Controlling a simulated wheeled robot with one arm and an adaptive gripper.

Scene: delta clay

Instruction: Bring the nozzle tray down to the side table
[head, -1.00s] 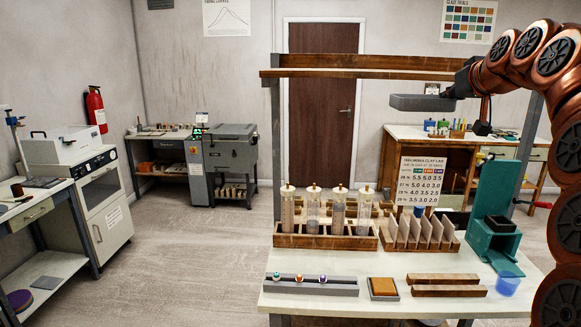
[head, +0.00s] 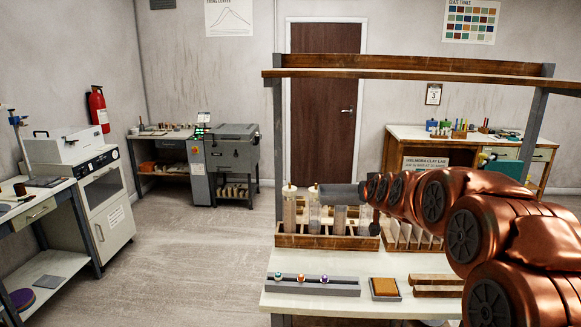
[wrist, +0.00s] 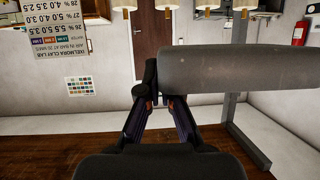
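The wrist picture is upside down. In the head view my copper arm reaches left over the bench, ending at a dark grey shape (head: 340,194) before the clear cylinders. I cannot tell whether that shape is tray or wrist. Several tables show; I cannot tell which is the side table.
The front bench (head: 275,303) carries clear cylinders in a wooden rack (head: 300,241), a grey bead holder (head: 310,288) and a brown block (head: 384,287). A wooden shelf (head: 400,73) spans above. A back-right table (head: 400,133) holds small items. Floor at left is clear.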

